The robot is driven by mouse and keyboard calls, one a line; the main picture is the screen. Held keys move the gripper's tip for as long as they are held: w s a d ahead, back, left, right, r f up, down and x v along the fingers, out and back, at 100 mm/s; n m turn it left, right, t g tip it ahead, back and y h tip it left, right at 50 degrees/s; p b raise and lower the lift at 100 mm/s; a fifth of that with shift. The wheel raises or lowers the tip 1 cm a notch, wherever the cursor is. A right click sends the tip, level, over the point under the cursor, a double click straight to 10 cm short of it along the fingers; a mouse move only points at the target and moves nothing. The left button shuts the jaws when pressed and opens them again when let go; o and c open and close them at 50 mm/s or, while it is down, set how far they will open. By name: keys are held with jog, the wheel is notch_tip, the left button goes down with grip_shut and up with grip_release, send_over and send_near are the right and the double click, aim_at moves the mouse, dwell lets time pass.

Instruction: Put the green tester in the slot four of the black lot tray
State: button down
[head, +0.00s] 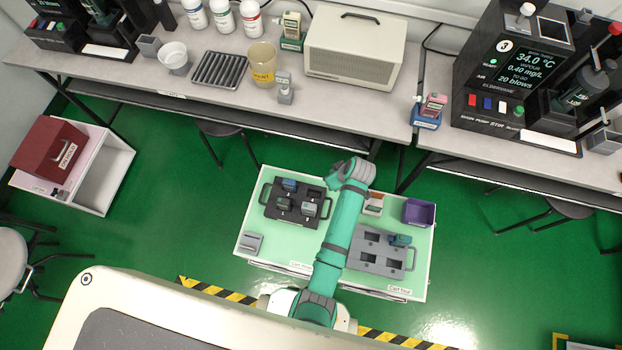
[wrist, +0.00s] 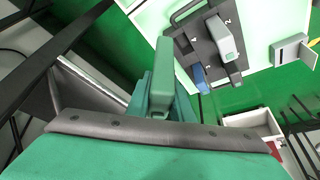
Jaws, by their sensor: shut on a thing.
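My gripper (head: 350,172) is over the back part of the pale green cart top in the head view. In the wrist view my gripper (wrist: 163,98) is shut on the green tester (wrist: 164,62), holding it up off the cart. The head view does not clearly show this tester. The black lot tray (head: 270,212) lies on the cart, left of my arm.
Right of my arm, a grey tray (head: 368,263) holds a teal tester (head: 400,240). A purple bin (head: 419,213) and a small cream-and-red item (head: 373,204) stand behind it. A grey holder (head: 251,243) sits at the cart's front left. The crowded bench (head: 210,103) runs behind the cart.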

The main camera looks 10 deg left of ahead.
jog(key=s+a+f+n+g+y, duration=0.1)
jog(key=s+a+f+n+g, duration=0.1)
jog(key=a+n, duration=0.6)
notch_tip(320, 180, down, 2)
jog(key=shift+f+n+g, duration=0.25)
jog(key=shift+n+g, duration=0.05)
jog(key=shift+g, duration=0.2)
jog(key=shift+d, duration=0.1)
notch_tip(320, 180, down, 6)
jog(key=shift+r, duration=0.1)
dwell(0.7)
jog(key=shift+w+f, duration=0.1)
jog(key=shift+f, duration=1.65)
dwell(1.0)
jog(key=shift+f, duration=0.15)
